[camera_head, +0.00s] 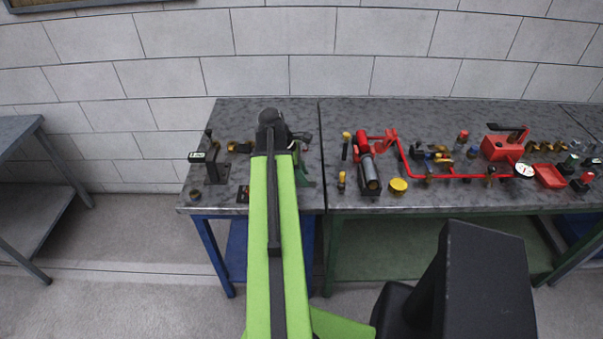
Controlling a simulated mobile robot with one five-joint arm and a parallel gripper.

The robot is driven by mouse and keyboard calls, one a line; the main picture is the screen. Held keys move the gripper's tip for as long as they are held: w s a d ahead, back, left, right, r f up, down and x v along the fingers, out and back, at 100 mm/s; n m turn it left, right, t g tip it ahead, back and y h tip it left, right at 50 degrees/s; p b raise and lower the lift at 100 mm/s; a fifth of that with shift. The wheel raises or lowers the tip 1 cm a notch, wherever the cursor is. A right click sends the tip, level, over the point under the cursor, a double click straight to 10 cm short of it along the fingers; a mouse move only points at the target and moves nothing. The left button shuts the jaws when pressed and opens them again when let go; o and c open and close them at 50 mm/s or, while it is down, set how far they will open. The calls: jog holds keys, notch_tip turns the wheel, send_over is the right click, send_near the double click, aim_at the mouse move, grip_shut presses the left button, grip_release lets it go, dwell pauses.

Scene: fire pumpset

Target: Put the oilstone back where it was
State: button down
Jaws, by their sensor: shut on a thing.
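My green arm reaches forward over the left workbench (228,112). My gripper (271,122) is at its far dark end, above the bench top, and its fingertips are hidden behind the wrist and arm. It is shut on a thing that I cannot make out. I cannot pick out the oilstone for certain. A small dark and reddish piece (243,194) lies near the bench's front edge, just left of my arm, but I cannot tell what it is.
A dark stand with a small display (208,162) and a brass fitting (239,147) are left of my arm. A dark green tool (304,174) is close on its right. The right bench holds red pipework (437,174), a red pump (502,148) and a gauge (525,170).

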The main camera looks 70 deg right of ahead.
jog(key=shift+w+f+b, duration=0.1)
jog(key=shift+f+b, duration=3.05)
jog(key=shift+f, duration=0.2)
jog(key=shift+f+b, duration=0.55)
jog(key=shift+b, duration=0.05)
jog(key=c, duration=0.9)
grip_release()
jog(key=p+v, duration=1.6)
jog(key=v, duration=0.1)
jog(key=shift+r, duration=0.25)
